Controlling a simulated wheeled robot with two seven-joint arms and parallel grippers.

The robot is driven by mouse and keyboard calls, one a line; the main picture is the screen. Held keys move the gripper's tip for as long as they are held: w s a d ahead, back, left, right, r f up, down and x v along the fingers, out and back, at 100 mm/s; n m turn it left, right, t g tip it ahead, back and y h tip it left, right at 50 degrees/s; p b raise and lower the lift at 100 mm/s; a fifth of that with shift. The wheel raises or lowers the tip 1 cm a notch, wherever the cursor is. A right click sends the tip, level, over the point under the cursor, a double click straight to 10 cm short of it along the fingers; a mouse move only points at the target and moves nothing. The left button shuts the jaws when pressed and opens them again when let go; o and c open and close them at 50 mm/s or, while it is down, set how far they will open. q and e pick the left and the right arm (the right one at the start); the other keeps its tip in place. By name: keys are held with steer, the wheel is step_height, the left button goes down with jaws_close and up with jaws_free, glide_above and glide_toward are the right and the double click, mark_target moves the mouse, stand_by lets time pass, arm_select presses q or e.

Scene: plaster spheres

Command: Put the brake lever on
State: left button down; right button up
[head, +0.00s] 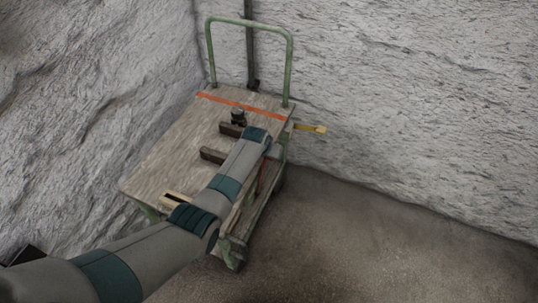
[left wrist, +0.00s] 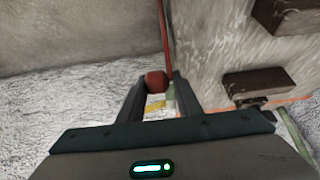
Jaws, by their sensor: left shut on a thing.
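The cart (head: 165,150) has a wooden deck and a green push handle (head: 248,24). A red lever (head: 263,178) shows at the cart's right side in the head view, partly hidden by my left arm. In the left wrist view its red rod (left wrist: 165,40) ends in a round red knob (left wrist: 155,82). My left gripper (left wrist: 157,88) is shut on this knob, one finger on each side. In the head view my left arm hides the fingertips. A yellow piece (head: 310,128) sticks out to the right from the cart's far right corner. My right gripper is not in view.
Dark brown blocks (head: 213,155) and a small dark round object (head: 238,116) are on the deck. An orange stripe (head: 240,105) crosses its far end. Rough pale walls (head: 410,90) stand close behind and left. The floor (head: 390,230) on the right is clear.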

arm_select(q)
steer(key=shift+s+d+f, duration=0.1)
steer(key=shift+s+d, duration=0.1)
steer(key=shift+d, duration=0.2)
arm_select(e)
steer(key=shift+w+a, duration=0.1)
arm_select(q)
steer(key=c, duration=1.5)
jaws_free()
steer(key=shift+o, duration=0.5)
steer(key=shift+w+d, duration=0.15)
steer(key=shift+w, duration=0.05)
steer(key=shift+a, duration=0.35)
steer(key=shift+p+v, duration=0.35)
steer(key=shift+v, duration=0.85)
steer(key=v, duration=1.5)
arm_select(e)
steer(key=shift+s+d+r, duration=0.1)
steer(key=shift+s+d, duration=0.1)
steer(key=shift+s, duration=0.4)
